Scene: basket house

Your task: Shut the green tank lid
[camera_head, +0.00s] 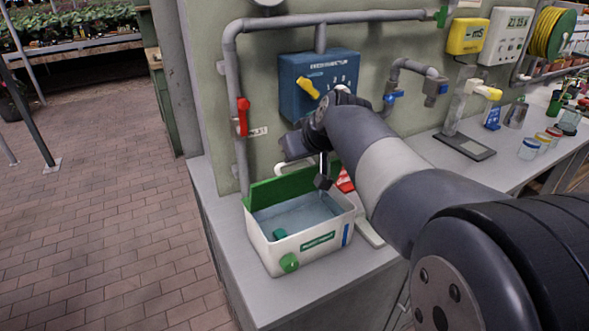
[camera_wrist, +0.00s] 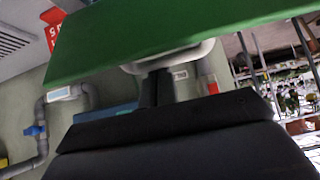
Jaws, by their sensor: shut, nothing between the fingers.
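The white tank (camera_head: 325,248) stands on the grey counter, with water inside and a green knob (camera_head: 289,262) at its front. Its green lid (camera_head: 275,188) is raised and stands up along the tank's back edge. In the wrist view the lid (camera_wrist: 170,35) crosses the top as a broad green panel. My gripper (camera_head: 322,182) is shut and empty, pointing down near the lid's right part. Its dark fingers (camera_wrist: 156,88) show below the panel in the wrist view. I cannot tell if they touch the lid.
A grey pipe with a red valve (camera_head: 243,116) runs up the wall behind the tank. A blue box (camera_head: 300,82) with a yellow handle hangs above. A scale (camera_head: 464,146) and several jars stand on the counter at right. Brick floor lies open at left.

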